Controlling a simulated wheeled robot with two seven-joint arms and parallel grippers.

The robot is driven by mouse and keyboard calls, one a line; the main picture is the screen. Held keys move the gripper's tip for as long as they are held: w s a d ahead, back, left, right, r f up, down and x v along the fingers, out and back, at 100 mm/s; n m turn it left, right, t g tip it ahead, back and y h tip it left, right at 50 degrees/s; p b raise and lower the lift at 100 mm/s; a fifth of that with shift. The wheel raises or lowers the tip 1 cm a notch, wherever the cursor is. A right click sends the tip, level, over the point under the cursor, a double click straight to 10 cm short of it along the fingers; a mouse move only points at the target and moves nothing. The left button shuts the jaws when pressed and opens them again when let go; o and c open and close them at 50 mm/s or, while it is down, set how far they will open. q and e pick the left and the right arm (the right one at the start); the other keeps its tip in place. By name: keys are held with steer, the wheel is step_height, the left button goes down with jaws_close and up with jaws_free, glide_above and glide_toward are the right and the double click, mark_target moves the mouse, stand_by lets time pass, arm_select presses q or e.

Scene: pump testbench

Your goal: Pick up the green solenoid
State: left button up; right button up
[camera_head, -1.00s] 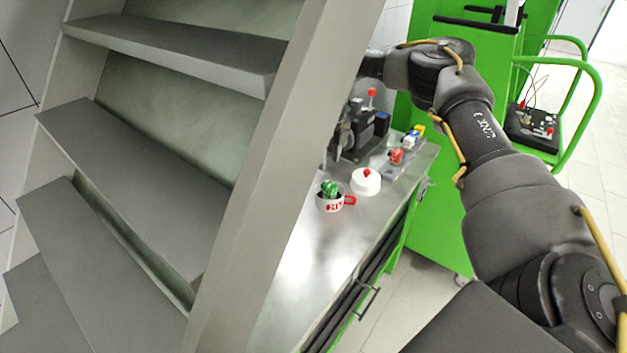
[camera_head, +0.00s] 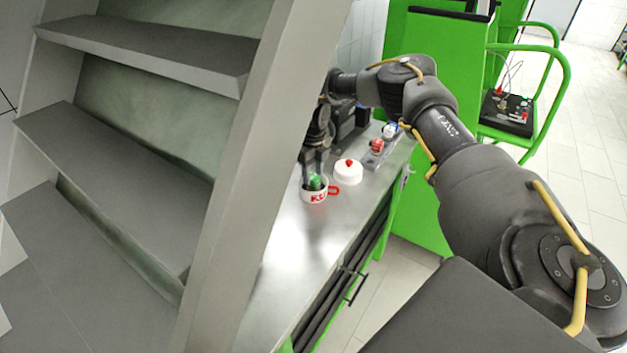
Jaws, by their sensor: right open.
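The green solenoid (camera_head: 315,182) sits in a white cup (camera_head: 313,196) with red lettering and a red handle, on the metal bench top. My right gripper (camera_head: 314,172) points down over the cup with its fingers at the solenoid. It is open, and its fingers partly hide the solenoid. I cannot tell whether the fingers touch it. My left gripper is not in view.
A white round piece with a red knob (camera_head: 348,171) stands right of the cup. Red and blue parts (camera_head: 376,146) sit farther back on the bench (camera_head: 300,250). A grey shelf unit (camera_head: 250,160) fills the left. A green cart stands behind.

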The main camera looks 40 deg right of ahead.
step_height(320, 180, down, 2)
steer(key=shift+w+f, duration=0.1)
steer(key=shift+d+f, duration=0.1)
steer(key=shift+f, duration=0.1)
steer(key=c, duration=0.6)
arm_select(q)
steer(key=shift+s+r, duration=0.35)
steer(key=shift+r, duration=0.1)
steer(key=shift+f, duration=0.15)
arm_select(e)
steer(key=shift+r, duration=0.15)
steer(key=shift+r+b, duration=1.1)
steer(key=shift+r, duration=0.25)
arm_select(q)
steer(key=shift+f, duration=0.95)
arm_select(e)
steer(key=s+d+r, duration=0.2)
steer(key=s+r, duration=0.1)
steer(key=s, duration=0.1)
steer(key=s+d+r, duration=0.2)
steer(key=s+r, duration=0.1)
steer(key=s, duration=0.1)
steer(key=s+d+r, duration=0.2)
steer(key=s+r, duration=0.2)
steer(key=shift+s, duration=0.3)
